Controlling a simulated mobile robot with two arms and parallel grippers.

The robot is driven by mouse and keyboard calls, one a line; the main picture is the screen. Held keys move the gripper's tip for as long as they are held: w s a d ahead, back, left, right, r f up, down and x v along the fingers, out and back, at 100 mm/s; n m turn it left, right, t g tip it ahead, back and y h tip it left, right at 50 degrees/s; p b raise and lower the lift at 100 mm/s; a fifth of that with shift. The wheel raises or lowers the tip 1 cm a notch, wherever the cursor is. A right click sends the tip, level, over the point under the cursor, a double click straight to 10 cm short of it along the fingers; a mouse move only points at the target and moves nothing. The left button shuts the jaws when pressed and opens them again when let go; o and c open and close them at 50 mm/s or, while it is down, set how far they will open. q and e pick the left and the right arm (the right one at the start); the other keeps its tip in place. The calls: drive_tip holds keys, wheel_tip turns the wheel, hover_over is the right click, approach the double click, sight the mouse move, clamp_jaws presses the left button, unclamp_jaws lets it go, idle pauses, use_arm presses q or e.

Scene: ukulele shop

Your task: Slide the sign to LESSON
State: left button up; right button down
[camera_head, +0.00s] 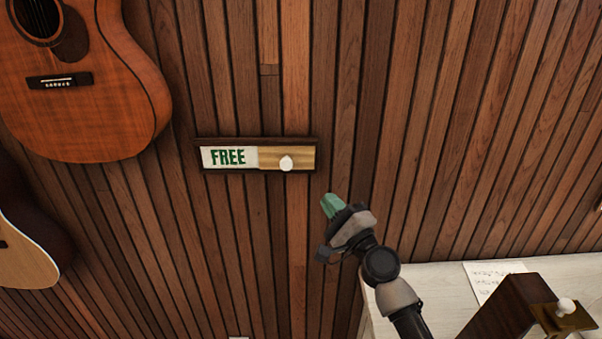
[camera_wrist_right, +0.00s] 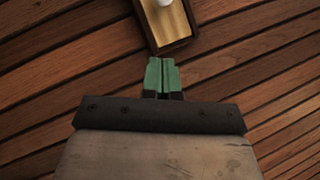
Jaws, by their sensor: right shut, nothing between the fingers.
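The sign (camera_head: 257,141) is a dark wooden frame fixed on the slatted wall. White lettering space at its left reads FREE in green, and a light wood slider (camera_head: 270,158) with a white round knob (camera_head: 286,163) covers its right part. My right gripper (camera_head: 329,202) has green fingertips and is shut and empty, below and to the right of the sign, apart from the knob. In the right wrist view, the shut fingertips (camera_wrist_right: 162,66) point at the end of the sign's frame (camera_wrist_right: 170,45), with part of the knob (camera_wrist_right: 163,3) at the top edge. My left gripper is out of view.
An orange-brown guitar (camera_head: 90,110) hangs at the upper left, with a paler one (camera_head: 25,250) below it. A white surface (camera_head: 420,285) at the lower right holds a paper (camera_head: 490,275) and a dark wooden box (camera_head: 510,310). The wall around the sign is clear.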

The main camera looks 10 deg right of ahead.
approach(290, 158)
drive_tip(key=w+d, duration=0.1)
drive_tip(key=w, duration=0.2)
drive_tip(key=shift+w+a+r+p, duration=0.15)
drive_tip(key=shift+a+r+p, duration=0.15)
drive_tip(key=shift+a+p, duration=0.25)
drive_tip(key=shift+w+a+r+p, duration=0.15)
drive_tip(key=shift+a+r+p, duration=0.25)
drive_tip(key=shift+a, duration=0.3)
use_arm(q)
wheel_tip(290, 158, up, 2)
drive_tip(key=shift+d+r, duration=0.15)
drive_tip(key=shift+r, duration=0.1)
use_arm(e)
drive_tip(key=shift+w+a, duration=0.1)
drive_tip(key=shift+a, duration=0.2)
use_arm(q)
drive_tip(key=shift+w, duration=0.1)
